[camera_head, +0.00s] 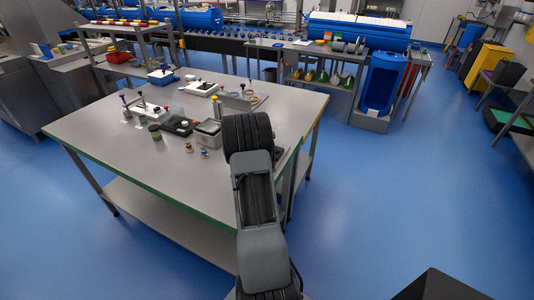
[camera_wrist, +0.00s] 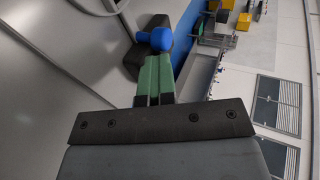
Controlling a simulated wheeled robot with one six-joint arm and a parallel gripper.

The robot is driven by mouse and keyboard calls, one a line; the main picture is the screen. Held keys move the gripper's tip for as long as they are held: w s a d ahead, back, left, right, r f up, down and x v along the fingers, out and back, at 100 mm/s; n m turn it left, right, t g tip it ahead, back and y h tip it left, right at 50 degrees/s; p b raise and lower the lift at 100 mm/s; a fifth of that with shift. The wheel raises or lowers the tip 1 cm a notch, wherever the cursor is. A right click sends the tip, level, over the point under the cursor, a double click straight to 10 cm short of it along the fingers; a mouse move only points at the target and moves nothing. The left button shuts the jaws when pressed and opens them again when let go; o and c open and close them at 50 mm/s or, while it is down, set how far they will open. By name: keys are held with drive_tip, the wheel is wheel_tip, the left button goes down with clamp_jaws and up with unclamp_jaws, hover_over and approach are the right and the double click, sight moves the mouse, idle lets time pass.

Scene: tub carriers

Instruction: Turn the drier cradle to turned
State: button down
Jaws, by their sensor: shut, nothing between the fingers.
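My gripper (camera_wrist: 155,60) shows in the wrist view as two green fingers lying side by side, shut and empty. A rounded blue knob (camera_wrist: 161,38) appears just beyond the fingertips, in front of a dark block (camera_wrist: 135,60); whether the fingers touch it I cannot tell. In the head view my gripper is hidden behind my own arm, which reaches over the right part of the table. No part is clearly recognisable as the drier cradle. A blue open-fronted tub (camera_head: 378,88) stands upright at the back right, away from my arm.
The grey table (camera_head: 110,165) holds a dark tray (camera_head: 178,127), a grey box (camera_head: 207,134), small jars (camera_head: 155,131) and knobbed fixtures near its middle. Its front left is bare. A bench (camera_head: 300,46) and large blue drum (camera_head: 358,32) stand behind. Blue floor (camera_head: 420,190) is open at right.

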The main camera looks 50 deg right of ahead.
drive_tip(key=shift+s+d+r, duration=0.1)
drive_tip(key=shift+s+d, duration=0.1)
drive_tip(key=shift+a, duration=0.1)
drive_tip(key=shift+s+a, duration=0.15)
drive_tip(key=a, duration=0.1)
drive_tip(key=s+a, duration=0.1)
drive_tip(key=shift+s+a+f, duration=0.2)
drive_tip(key=shift+s+a, duration=0.1)
drive_tip(key=s+a+r+b, duration=0.1)
drive_tip(key=s+a+r, duration=0.3)
drive_tip(key=a, duration=0.4)
drive_tip(key=shift+s+r, duration=0.3)
drive_tip(key=shift+s, duration=0.15)
